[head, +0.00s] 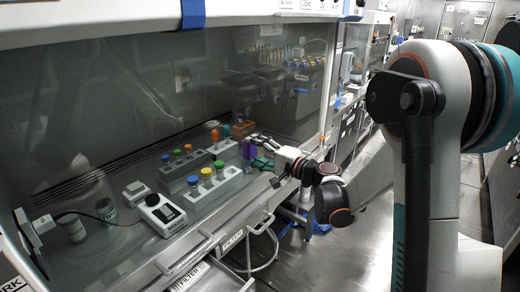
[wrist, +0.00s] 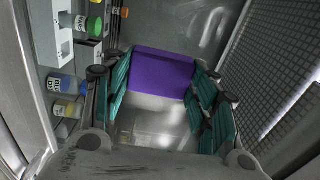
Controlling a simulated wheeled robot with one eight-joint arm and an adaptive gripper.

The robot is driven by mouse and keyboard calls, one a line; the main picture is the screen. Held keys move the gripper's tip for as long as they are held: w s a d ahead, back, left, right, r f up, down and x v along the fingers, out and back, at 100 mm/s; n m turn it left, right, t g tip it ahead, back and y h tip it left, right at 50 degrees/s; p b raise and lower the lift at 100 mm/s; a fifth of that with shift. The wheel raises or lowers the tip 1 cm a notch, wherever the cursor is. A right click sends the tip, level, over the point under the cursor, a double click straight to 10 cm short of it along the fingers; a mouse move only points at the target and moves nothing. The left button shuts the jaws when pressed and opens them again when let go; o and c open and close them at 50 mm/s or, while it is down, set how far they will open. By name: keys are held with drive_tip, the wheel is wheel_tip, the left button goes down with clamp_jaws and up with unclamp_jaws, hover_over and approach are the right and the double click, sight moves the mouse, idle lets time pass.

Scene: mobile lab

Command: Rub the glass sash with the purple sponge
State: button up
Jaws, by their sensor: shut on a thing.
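The purple sponge (head: 247,151) is held at the tip of my gripper (head: 258,152), near the right end of the hood's work surface. In the wrist view the sponge (wrist: 162,72) sits between the teal finger pads of my gripper (wrist: 162,92), which is shut on it. The glass sash (head: 150,100) is the large dark, reflective pane across the front of the hood. I cannot tell whether the sponge touches the glass.
Grey tube racks (head: 216,187) with coloured caps stand left of my gripper. A white device (head: 160,214) and a small jar (head: 105,209) are further left. The floor (head: 350,250) at right is clear.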

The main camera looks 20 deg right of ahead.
sight(265, 135)
drive_tip(key=shift+s+a+r, duration=0.1)
drive_tip(key=shift+s+a, duration=0.1)
drive_tip(key=shift+a, duration=0.2)
drive_tip(key=shift+r, duration=0.4)
drive_tip(key=shift+w+d+f, duration=0.1)
drive_tip(key=shift+w+d, duration=0.95)
drive_tip(key=shift+d, duration=0.4)
drive_tip(key=shift+w+d+r, duration=0.1)
drive_tip(key=shift+w+d, duration=0.95)
drive_tip(key=shift+d, duration=0.45)
drive_tip(key=shift+w+d+f, duration=0.1)
drive_tip(key=shift+w+d, duration=0.95)
drive_tip(key=shift+d, duration=0.4)
drive_tip(key=shift+a, duration=0.1)
drive_tip(key=shift+s+a, duration=1.05)
drive_tip(key=shift+a, duration=0.4)
drive_tip(key=shift+s+a, duration=1.1)
drive_tip(key=shift+a, duration=0.3)
drive_tip(key=shift+s+a, duration=1.05)
drive_tip(key=shift+a, duration=0.4)
drive_tip(key=shift+s+d, duration=0.1)
drive_tip(key=shift+v, duration=2.85)
